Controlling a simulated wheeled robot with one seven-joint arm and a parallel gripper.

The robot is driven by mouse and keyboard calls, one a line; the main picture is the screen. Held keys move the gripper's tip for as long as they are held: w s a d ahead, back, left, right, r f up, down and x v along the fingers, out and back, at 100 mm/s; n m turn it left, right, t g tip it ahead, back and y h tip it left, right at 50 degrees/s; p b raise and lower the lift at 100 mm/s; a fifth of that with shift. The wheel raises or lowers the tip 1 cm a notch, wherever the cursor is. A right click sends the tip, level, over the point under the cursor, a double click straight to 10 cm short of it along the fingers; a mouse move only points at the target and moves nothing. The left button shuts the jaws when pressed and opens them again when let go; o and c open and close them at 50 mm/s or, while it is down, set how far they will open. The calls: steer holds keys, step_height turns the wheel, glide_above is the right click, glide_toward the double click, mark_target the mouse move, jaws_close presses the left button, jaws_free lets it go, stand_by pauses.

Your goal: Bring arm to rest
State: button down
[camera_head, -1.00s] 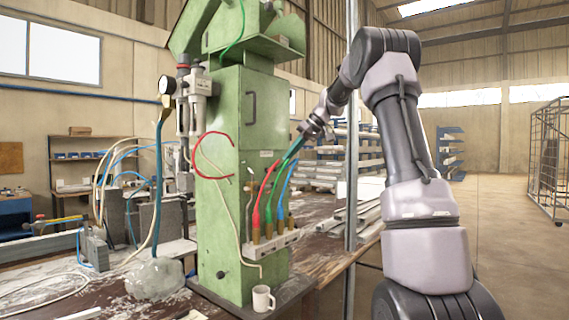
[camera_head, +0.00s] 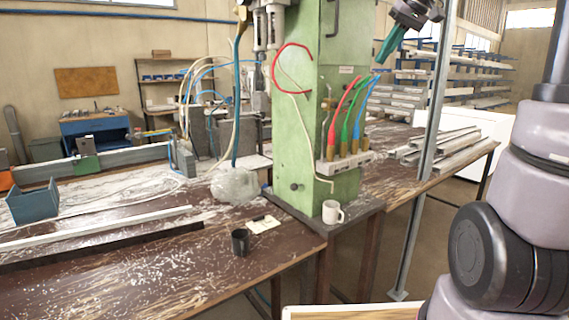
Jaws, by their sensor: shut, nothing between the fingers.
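My gripper (camera_head: 381,60) shows near the top, right of the green machine column (camera_head: 320,110). Its teal fingers are together with nothing between them and point down and to the left. They appear just above the upper ends of the red, green and blue hoses (camera_head: 357,110) in the picture; I cannot tell the distance in depth. My arm's lower links fill the right edge, and the links between them and the gripper are out of view.
A white mug (camera_head: 332,213) stands at the column's base. A dark cup (camera_head: 240,242) and long profiles (camera_head: 110,228) lie on the workbench (camera_head: 150,285). A metal post (camera_head: 425,160) stands between the column and my lower arm. Bars are stacked (camera_head: 440,146) on the bench behind.

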steer(key=s+a+f+m+t+h, duration=0.1)
steer(key=s+f+m, duration=0.2)
steer(key=s, duration=0.8)
steer(key=s+f+m+t+h, duration=0.1)
steer(key=s+f+m, duration=0.2)
steer(key=s+f, duration=0.5)
steer(key=s, duration=0.3)
steer(key=shift+s+a, duration=0.3)
steer(key=shift+a, duration=0.1)
